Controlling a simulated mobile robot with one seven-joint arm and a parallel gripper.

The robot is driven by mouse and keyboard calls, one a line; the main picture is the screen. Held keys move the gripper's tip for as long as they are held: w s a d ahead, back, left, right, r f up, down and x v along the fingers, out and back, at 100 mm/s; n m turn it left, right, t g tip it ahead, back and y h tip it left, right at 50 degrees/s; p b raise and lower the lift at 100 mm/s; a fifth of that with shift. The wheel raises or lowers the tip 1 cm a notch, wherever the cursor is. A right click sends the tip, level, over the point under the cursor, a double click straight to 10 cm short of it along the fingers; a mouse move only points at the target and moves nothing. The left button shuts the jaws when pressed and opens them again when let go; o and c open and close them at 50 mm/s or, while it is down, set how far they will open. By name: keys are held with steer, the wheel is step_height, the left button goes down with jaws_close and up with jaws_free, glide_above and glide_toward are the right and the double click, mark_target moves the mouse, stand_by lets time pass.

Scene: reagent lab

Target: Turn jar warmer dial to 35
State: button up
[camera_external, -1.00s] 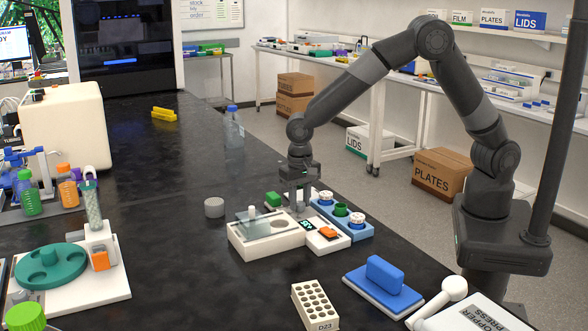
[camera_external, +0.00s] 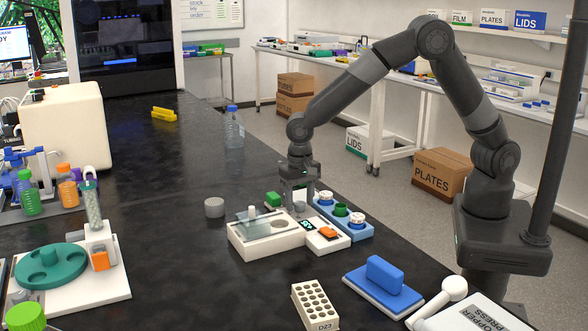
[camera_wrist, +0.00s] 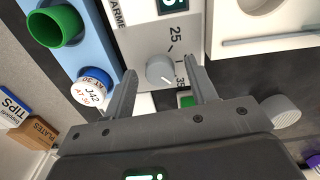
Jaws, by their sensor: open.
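The jar warmer (camera_external: 262,250) is a white unit with a glass-lidded left part and a small control panel with a green display. In the wrist view its grey panel (camera_wrist: 135,42) carries a round grey dial (camera_wrist: 160,69), with the marks 25 and 35 beside it. A pale line on the dial points toward the lower right of that view; its exact reading is too small to tell. My gripper (camera_wrist: 160,72) is open, with one finger on each side of the dial. Gaps show between fingers and dial. In the external view my gripper (camera_external: 299,193) hangs low at the panel's back.
A blue rack (camera_external: 349,231) with white-and-blue-capped jars and a green cup stands close to the right.

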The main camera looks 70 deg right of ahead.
mark_target(300, 203)
step_height(300, 203, up, 11)
stand_by(0.4)
stand_by(0.4)
steer(key=s+d+r+n+t+y, duration=0.1)
steer(key=s+d+r+n+t, duration=0.25)
steer(key=s+d+r, duration=1)
steer(key=s+d+n+t, duration=0.1)
steer(key=s+d+n, duration=0.1)
steer(key=s, duration=0.6)
steer(key=s+d+n+t+h, duration=0.1)
steer(key=s+d+n, duration=0.1)
steer(key=s+d, duration=0.3)
steer(key=s, duration=0.3)
steer(key=shift+s+f, duration=0.35)
steer(key=shift+f, duration=0.05)
steer(key=shift+d+n, duration=0.1)
steer(key=shift+n, duration=0.15)
